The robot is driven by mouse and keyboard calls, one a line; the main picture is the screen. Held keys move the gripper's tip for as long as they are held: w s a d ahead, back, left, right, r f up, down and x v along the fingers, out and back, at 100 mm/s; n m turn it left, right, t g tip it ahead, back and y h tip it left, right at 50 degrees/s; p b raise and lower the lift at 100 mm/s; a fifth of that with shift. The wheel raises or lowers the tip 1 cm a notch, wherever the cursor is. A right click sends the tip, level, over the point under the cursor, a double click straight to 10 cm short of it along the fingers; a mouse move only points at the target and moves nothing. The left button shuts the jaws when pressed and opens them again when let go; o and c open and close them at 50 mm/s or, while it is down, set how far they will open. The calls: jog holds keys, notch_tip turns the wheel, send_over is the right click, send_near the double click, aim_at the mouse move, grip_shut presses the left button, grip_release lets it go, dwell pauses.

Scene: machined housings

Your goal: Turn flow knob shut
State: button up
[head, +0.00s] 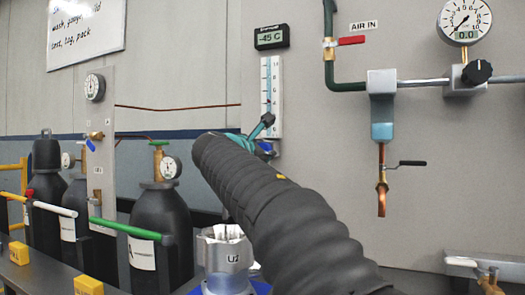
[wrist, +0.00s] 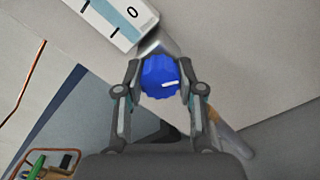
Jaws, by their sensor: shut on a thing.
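The flow knob (wrist: 158,74) is a blue, ridged knob with a white pointer line, at the zero end of the white flow scale (wrist: 117,16). In the wrist view the pointer line lies nearly level, toward the right. My gripper (wrist: 160,70) has one finger on each side of the knob and is shut on it. In the head view the flow scale (head: 271,95) hangs upright on the grey panel.
A pipe with a red-handled valve (head: 350,41), a pressure gauge (head: 465,18) and a copper drain tap (head: 382,185) are on the panel to the right. Dark cylinders (head: 162,215) stand at the left. A metal housing (head: 225,252) sits below my arm.

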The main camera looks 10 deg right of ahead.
jog(key=n, duration=0.5)
jog(key=shift+n, duration=0.3)
jog(key=n, duration=0.4)
jog(key=shift+n, duration=0.3)
jog(key=n, duration=0.9)
jog(key=shift+n, duration=0.4)
jog(key=o, duration=1.1)
jog(key=shift+o, duration=0.2)
jog(key=shift+a, duration=0.1)
